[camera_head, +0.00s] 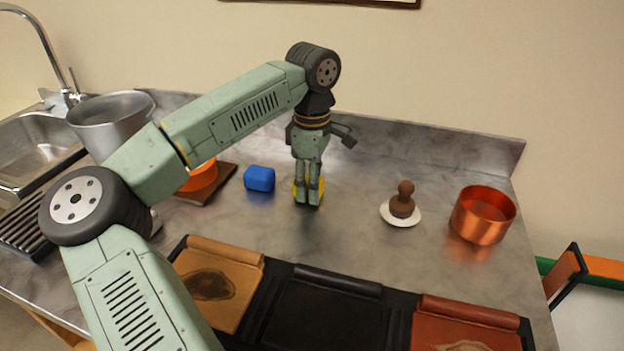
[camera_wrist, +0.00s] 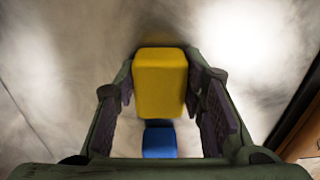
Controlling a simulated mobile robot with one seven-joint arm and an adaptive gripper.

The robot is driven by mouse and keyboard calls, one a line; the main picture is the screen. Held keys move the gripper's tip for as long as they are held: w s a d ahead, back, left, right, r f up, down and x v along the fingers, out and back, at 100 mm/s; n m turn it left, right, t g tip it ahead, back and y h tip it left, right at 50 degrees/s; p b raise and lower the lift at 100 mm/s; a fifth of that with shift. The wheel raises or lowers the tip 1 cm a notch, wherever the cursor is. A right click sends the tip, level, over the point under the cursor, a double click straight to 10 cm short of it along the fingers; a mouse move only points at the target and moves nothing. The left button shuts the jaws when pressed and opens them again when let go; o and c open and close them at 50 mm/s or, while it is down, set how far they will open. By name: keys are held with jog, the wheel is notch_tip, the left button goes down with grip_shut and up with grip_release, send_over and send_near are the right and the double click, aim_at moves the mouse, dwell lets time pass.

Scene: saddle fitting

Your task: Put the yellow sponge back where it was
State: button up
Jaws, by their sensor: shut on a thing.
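The yellow sponge (camera_wrist: 160,82) is between the two fingers of my gripper (camera_head: 308,201), which is shut on it. In the head view the fingers hide most of the sponge, and only yellow edges (camera_head: 321,189) show beside them. My gripper points down, just right of a blue block (camera_head: 259,178). I cannot tell whether the sponge touches the counter or is slightly above it. The blue block also shows in the wrist view (camera_wrist: 159,141), below the sponge in the picture.
A brown stamp-like object (camera_head: 402,200) on a white saucer (camera_head: 388,215) and a copper pot (camera_head: 482,216) stand to the right. Padded trays (camera_head: 330,305) line the front. The counter (camera_head: 345,230) between is clear.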

jog(key=shift+f, duration=0.1)
jog(key=shift+f, duration=0.15)
jog(key=o, duration=1.1)
notch_tip(320, 180, up, 13)
jog(key=b, duration=0.1)
jog(key=shift+f, duration=0.2)
